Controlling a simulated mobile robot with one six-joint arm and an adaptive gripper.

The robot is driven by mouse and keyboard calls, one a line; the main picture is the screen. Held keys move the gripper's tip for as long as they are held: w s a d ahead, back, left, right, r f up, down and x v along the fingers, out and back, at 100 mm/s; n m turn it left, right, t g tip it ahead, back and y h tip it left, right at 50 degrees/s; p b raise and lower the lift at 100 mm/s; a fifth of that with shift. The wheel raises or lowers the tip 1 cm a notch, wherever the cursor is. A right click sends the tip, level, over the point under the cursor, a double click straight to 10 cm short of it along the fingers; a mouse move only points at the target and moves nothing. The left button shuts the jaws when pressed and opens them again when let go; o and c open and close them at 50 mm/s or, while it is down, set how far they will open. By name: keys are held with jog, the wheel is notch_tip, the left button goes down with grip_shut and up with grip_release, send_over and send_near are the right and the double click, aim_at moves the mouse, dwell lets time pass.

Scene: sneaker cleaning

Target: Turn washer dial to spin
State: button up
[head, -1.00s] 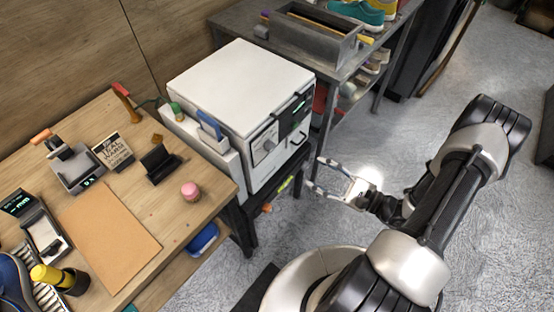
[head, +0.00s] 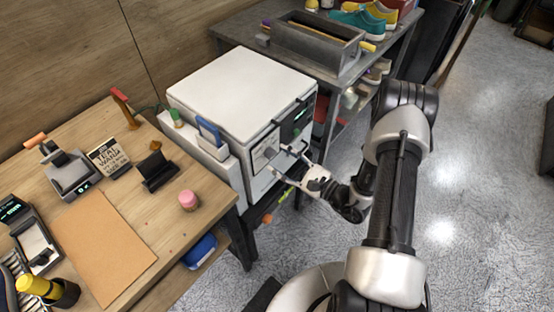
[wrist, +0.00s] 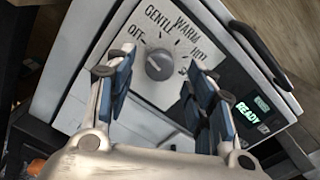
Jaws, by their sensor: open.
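The washer (head: 238,90) is a white box with a grey front panel, standing between the wooden bench and the grey shelf. Its dial (wrist: 159,64) is a round grey knob on a plate marked OFF, GENTLE, WARM and HOT; a further label at the right is partly hidden by a finger. A green READY display (wrist: 248,112) is lit beside it. My gripper (head: 283,160) is open in front of the panel. In the wrist view, my gripper's blue-padded fingers (wrist: 158,78) stand on either side of the dial, with nothing held. Contact with the dial cannot be told.
A dark handle (wrist: 262,56) sticks out from the washer front beside the display. The wooden bench (head: 165,235) at the left holds a pink jar (head: 188,201) and several tools. The grey shelf (head: 375,60) stands behind. Open floor lies to the right.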

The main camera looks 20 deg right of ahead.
aim_at(270, 154)
jog(key=shift+x, duration=1.2)
jog(key=shift+c, duration=0.4)
jog(key=c, duration=1)
